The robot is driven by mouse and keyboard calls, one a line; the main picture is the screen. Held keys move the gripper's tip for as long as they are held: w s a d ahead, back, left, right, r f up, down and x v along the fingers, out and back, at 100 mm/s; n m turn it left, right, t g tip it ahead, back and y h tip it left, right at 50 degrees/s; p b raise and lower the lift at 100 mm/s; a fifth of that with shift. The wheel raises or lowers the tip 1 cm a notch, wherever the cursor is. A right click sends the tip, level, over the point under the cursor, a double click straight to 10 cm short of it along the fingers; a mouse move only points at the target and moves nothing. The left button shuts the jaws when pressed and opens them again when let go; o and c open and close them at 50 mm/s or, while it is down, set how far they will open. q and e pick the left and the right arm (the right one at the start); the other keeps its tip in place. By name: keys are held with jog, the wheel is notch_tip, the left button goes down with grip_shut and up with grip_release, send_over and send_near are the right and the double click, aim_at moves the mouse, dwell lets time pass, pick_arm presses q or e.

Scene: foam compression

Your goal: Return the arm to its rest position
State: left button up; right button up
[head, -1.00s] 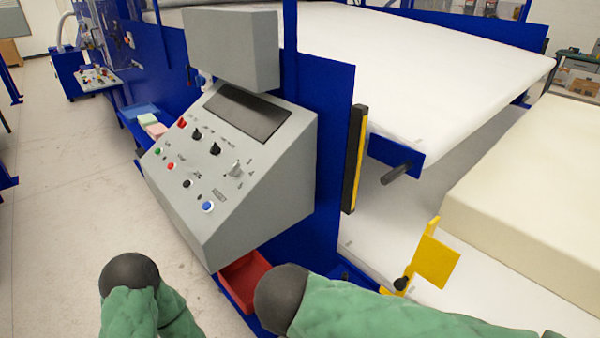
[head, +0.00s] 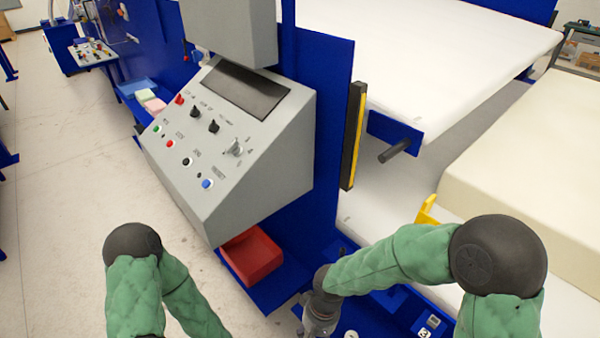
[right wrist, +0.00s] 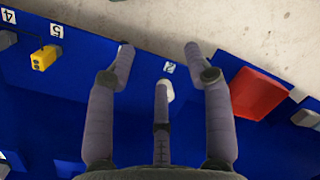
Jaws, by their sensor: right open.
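My right arm comes in from the lower right in the head view, bent at a dark elbow, with its green-sleeved forearm reaching left and down. My right gripper (head: 318,322) is partly cut off by the bottom edge there, near the red bin (head: 251,256). In the right wrist view my right gripper (right wrist: 158,55) is open, with nothing between its fingers, above a blue surface (right wrist: 150,70). The red bin also shows there (right wrist: 258,93), right of the fingers and apart from them. My left arm is at the lower left of the head view; its gripper is out of frame.
A grey control panel (head: 200,185) with buttons and a dark screen stands left of a blue upright plate. A cream foam block (head: 530,160) lies on the right. A yellow part (right wrist: 43,58) is on the blue surface. Open floor lies left (head: 60,220).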

jog(key=s+d+f+m+t+y, duration=0.1)
jog(key=s+d+f+m, duration=0.1)
jog(key=f, duration=0.6)
jog(key=s+d+f+m+y+p, duration=0.1)
jog(key=s+d+f, duration=0.2)
jog(key=f, duration=0.5)
jog(key=shift+d+f+m+t, duration=0.25)
jog(key=shift+d+m+t, duration=0.15)
jog(key=shift+d, duration=0.25)
dwell(1.8)
